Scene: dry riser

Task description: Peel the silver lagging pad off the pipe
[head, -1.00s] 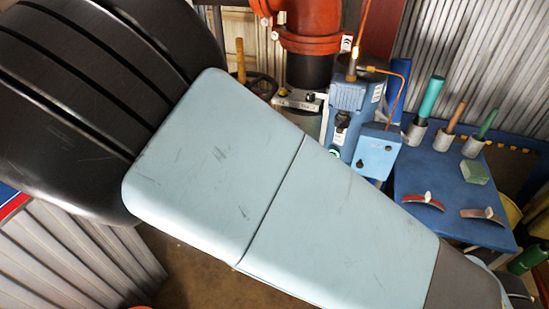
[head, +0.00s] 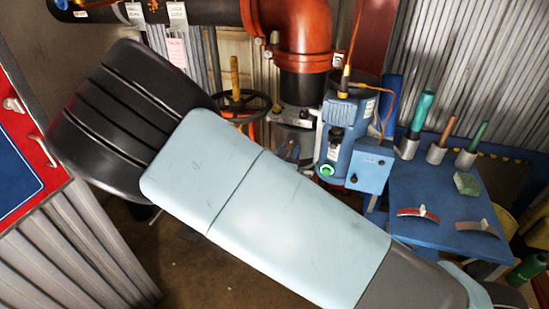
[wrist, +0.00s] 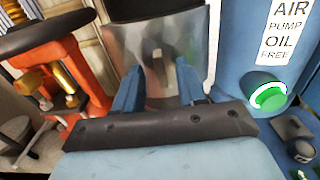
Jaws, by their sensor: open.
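The silver lagging pad (wrist: 187,38) wraps the pipe upright at the top middle of the wrist view. Its surface is shiny, with a small pale tab (wrist: 157,57) in the middle. My gripper (wrist: 158,66) is open, its two blue fingers apart and pointing at the pad, with the tab between them in the picture. Nothing is held. Whether the fingers touch the pad I cannot tell. In the head view, the black pipe (head: 303,86) drops from the red elbow (head: 295,35); my gripper is not clear there.
The blue air pump (head: 343,130) stands close on the right, its green button (wrist: 268,95) beside my gripper. An orange valve (wrist: 60,65) with a black handwheel (head: 240,106) is close on the left. A blue table (head: 440,237) with tools is farther right.

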